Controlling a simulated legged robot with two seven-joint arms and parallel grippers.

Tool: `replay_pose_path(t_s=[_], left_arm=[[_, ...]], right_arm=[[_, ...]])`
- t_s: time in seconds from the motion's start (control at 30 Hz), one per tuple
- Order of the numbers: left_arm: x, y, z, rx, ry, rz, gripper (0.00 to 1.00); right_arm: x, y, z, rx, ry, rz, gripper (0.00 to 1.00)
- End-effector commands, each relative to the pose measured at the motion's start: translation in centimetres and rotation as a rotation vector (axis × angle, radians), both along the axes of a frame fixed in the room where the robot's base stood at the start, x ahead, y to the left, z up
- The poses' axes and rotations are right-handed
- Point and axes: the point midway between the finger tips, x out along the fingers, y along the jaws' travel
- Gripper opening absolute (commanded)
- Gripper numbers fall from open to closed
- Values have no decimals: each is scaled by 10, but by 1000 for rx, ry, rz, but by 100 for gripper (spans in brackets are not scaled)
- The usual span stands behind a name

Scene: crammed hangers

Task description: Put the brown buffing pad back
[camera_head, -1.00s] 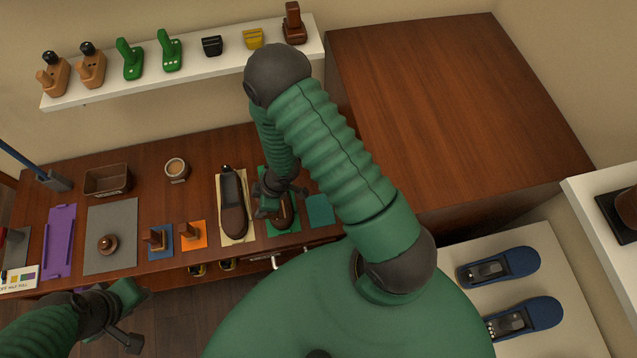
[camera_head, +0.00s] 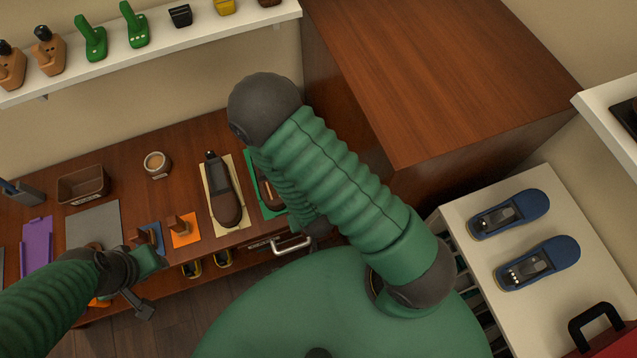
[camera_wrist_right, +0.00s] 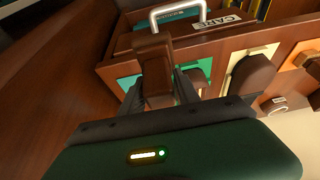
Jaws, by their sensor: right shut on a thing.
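A brown block-like piece with a raised grip, apparently the buffing pad (camera_wrist_right: 154,72), is between the fingers of my right gripper (camera_wrist_right: 172,88) in the right wrist view. My right gripper is shut on it. In the head view my right arm hides this gripper and the piece. A green mat (camera_head: 253,171) with a brown shoe (camera_head: 265,190) lies partly behind that arm. My left gripper (camera_head: 150,268) is low at the left, by the table's front edge; its fingers are too unclear to judge.
A shoe (camera_head: 222,190) stands on a yellow mat. Orange (camera_head: 184,232) and blue mats bear small brown pieces. A drawer handle (camera_head: 292,245) juts from the table front; its label shows in the right wrist view (camera_wrist_right: 221,22). Blue shoes (camera_head: 510,213) stand on the white surface at right.

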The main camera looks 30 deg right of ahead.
Motion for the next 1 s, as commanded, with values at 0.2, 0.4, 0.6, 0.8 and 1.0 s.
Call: replay_pose_path(t_s=[0.2,0.4,0.6,0.8,1.0], left_arm=[[0,1,-57,0,1,1,36],[-1,1,-95,0,2,1,36],[0,1,-93,0,0,1,36],[0,1,-96,0,0,1,36],[0,1,-104,0,1,1,36]], right_arm=[[34,-27,-19,2,-12,-4,0],[69,-65,-14,1,-7,-7,0],[99,-94,-15,-1,-1,-1,0],[117,-111,-17,-1,-2,0,0],[116,-108,-49,0,1,3,0]])
